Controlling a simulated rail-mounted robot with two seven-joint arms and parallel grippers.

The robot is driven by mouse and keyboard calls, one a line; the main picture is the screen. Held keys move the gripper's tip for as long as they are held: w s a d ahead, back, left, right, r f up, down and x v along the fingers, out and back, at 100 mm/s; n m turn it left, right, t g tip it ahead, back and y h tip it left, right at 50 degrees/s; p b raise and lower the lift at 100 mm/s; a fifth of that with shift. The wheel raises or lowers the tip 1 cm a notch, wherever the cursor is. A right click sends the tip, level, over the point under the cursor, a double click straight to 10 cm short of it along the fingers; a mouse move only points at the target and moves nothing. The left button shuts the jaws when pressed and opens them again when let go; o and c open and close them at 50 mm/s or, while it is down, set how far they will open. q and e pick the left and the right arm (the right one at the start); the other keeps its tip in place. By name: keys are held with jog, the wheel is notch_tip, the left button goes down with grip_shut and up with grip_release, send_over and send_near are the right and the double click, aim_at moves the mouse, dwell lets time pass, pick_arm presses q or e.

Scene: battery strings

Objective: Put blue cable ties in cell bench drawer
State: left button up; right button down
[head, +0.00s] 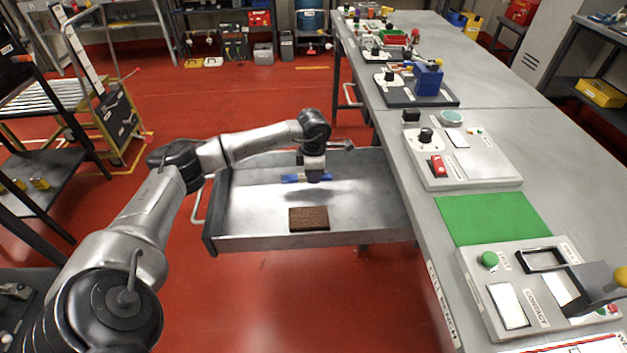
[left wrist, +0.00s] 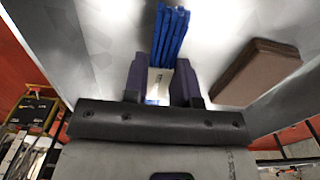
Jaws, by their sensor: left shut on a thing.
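The blue cable ties (head: 318,177) are a small bundle over the open cell bench drawer (head: 250,222). They also show in the left wrist view (left wrist: 171,35), sticking out beyond the fingers. My left gripper (head: 311,172) points down inside the drawer's outline and is shut on the ties; its fingers show in the left wrist view (left wrist: 161,84), on either side of the bundle's pale band. A soft shadow lies on the drawer floor near the ties; I cannot tell whether they touch the floor. My right gripper is in neither view.
The grey bench (head: 400,155) with control panels and a green mat (head: 493,218) borders the drawer on the right. The drawer floor has bare room around the block.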

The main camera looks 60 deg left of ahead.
pick_arm(q)
jog(key=shift+f, duration=1.05)
jog(key=shift+f, duration=0.1)
jog(key=shift+f+b, duration=0.1)
jog(key=shift+b, duration=0.2)
jog(key=o, duration=0.9)
notch_tip(320, 180, up, 11)
jog(key=p, duration=0.4)
jog(key=shift+r, duration=0.75)
